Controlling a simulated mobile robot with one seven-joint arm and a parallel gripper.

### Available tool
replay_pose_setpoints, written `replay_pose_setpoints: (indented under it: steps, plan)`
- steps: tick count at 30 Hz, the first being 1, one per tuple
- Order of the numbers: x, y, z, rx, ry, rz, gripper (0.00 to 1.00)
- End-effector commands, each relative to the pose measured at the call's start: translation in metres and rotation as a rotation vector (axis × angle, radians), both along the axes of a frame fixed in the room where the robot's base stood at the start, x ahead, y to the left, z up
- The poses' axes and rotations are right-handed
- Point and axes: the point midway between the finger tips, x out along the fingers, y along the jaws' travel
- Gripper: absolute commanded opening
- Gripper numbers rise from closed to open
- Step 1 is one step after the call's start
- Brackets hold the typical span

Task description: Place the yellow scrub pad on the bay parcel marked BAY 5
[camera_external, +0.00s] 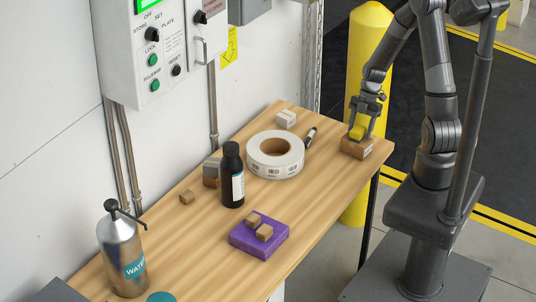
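The yellow scrub pad (357,131) is between the fingers of my gripper (361,126) at the right end of the wooden table. My gripper points down and appears shut on the pad. The pad is tilted, directly over a brown parcel (354,149) with a pale label on its side. I cannot tell whether the pad touches the parcel top. The label is too small to read, so I cannot confirm BAY 5. Another brown and grey parcel (211,180) stands behind the black bottle, partly hidden, and a pale parcel (286,118) is near the back edge.
On the table (320,210) are a large label roll (291,163), a black marker (310,138), a black bottle (232,184), a purple block (257,244) with small brown blocks on it, and a metal water bottle (122,255). A yellow post (367,50) stands behind my arm.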

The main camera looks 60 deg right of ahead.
Motion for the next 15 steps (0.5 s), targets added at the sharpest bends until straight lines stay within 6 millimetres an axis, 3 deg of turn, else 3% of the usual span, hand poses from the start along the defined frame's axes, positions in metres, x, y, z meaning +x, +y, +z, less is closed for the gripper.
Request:
replay_pose_setpoints:
  steps: [10, 15]
  plan:
    - [0.0, 0.0, 0.002, -0.001, 0.0, 0.001, 0.61]
    - [0.001, -0.007, 0.017, -0.003, -0.004, -0.002, 0.61]
